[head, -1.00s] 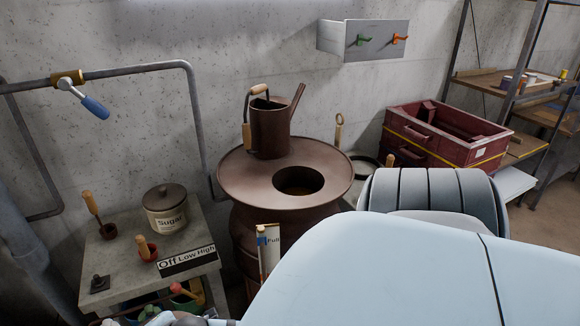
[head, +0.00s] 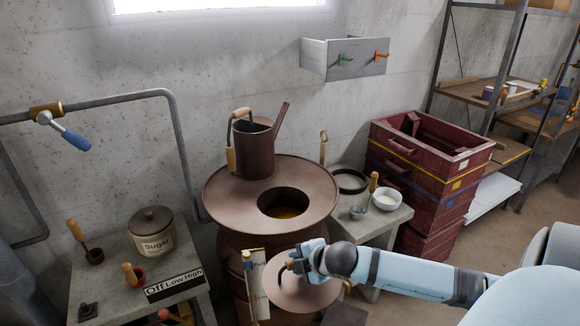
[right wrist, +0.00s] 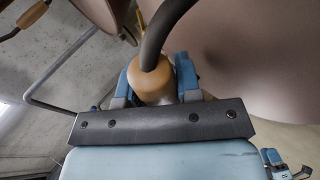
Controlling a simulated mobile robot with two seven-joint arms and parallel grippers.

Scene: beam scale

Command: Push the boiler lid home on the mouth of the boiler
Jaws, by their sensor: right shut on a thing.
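The brown boiler (head: 228,188) stands at centre in the head view, its round mouth (head: 284,204) open with amber liquid inside. The boiler lid (head: 305,296), a brown disc, is in front of and below the boiler's top, apart from the mouth. My right gripper (head: 300,262) reaches in from the right and is shut on the lid's handle. In the right wrist view, the right gripper (right wrist: 157,82) has its blue fingers on both sides of a wooden grip (right wrist: 152,84) on a dark curved bar.
A brown watering can (head: 255,148) stands on the boiler top, behind the mouth. A level gauge (head: 257,285) rises at the boiler's front. A sugar pot (head: 152,232) stands on the left table. A white bowl (head: 388,199) and red crates (head: 415,165) are at right.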

